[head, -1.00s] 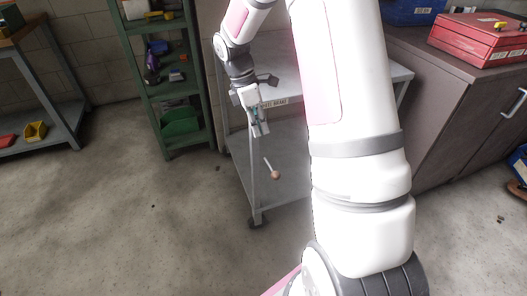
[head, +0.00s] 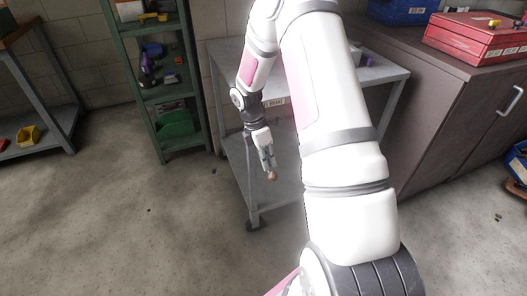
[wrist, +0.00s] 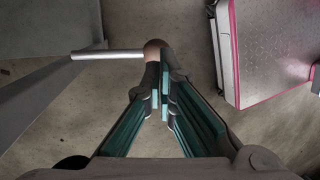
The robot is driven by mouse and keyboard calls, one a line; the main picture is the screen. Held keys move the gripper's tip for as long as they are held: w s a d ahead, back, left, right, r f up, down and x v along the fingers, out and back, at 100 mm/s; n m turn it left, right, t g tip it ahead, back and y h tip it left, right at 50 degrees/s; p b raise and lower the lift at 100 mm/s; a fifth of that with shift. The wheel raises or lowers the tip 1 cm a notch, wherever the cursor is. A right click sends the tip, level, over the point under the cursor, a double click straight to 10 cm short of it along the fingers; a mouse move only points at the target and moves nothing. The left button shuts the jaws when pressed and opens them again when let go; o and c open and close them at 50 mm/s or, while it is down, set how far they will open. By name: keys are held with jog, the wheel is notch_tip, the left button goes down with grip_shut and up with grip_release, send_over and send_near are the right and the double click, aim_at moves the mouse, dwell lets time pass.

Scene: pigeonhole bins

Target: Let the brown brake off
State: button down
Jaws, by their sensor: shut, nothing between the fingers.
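The brown brake is a pale metal lever (wrist: 105,54) with a round brown knob (wrist: 154,47) at its end. It sticks out from the grey cart (head: 236,150). In the head view the knob (head: 272,177) shows just below my fingertips, and the rod is mostly hidden behind my gripper (head: 268,167). In the wrist view my gripper (wrist: 161,85) is shut and empty, its fingertips right at the knob's near side. I cannot tell whether they touch it.
The cart's label strip (head: 274,103) is partly hidden by my arm. A green shelf (head: 160,100) stands left of the cart, and a brown cabinet (head: 440,120) with a red toolbox (head: 470,38) stands right. The floor in front is clear.

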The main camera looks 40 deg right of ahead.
aim_at(272, 175)
jog(key=shift+x, duration=1.25)
jog(key=shift+s, duration=0.1)
jog(key=shift+s+f, duration=0.15)
jog(key=shift+f, duration=0.4)
jog(key=shift+r, duration=0.1)
